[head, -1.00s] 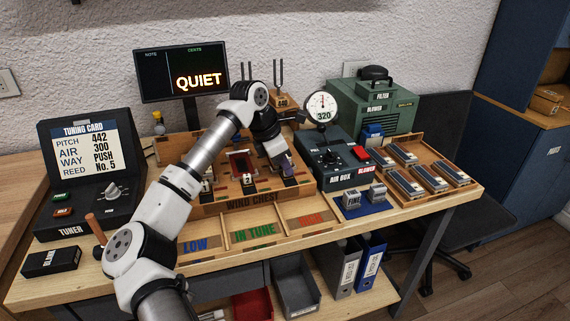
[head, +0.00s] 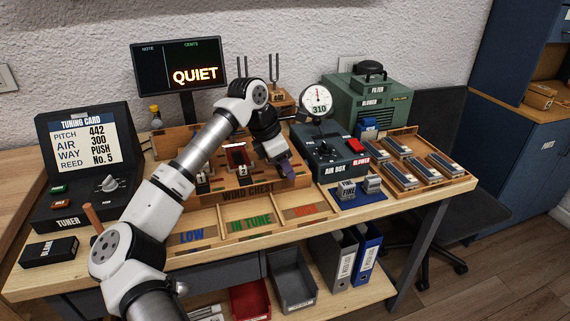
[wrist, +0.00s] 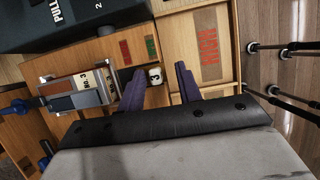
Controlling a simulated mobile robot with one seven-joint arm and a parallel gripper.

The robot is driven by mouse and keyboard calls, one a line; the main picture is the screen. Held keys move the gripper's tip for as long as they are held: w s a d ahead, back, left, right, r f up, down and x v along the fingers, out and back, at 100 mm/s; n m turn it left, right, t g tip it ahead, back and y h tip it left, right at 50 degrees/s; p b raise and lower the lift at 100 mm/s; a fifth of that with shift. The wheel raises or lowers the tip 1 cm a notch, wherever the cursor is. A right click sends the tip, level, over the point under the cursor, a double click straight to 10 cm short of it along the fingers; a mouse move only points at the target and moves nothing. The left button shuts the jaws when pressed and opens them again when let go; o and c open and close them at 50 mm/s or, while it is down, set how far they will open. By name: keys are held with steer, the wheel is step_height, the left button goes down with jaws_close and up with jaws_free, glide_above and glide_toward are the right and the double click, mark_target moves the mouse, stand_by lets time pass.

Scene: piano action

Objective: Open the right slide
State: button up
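The wind chest (head: 215,198) stands on the bench with small numbered white slide knobs along its front. The left knob (head: 202,183) and middle knob (head: 243,181) show in the head view. The right slide's knob, marked 3 (wrist: 154,75), shows in the wrist view but is hidden behind my gripper (head: 286,170) in the head view. My gripper's purple fingers (wrist: 160,84) are apart, with the knob appearing between them, nearer the left finger. I see no contact with it. A block marked NO. 3 (wrist: 88,80) lies left of the knob in the wrist view.
The air box (head: 332,152) with a gauge (head: 317,100) reading 310 stands just right of my gripper. The low (head: 192,235), in-tune (head: 250,222) and red-lettered (head: 305,210) trays lie in front of the chest. The display (head: 180,68) reads QUIET.

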steer(key=b+v, duration=0.1)
steer(key=v, duration=1.3)
steer(key=shift+s+f, duration=0.1)
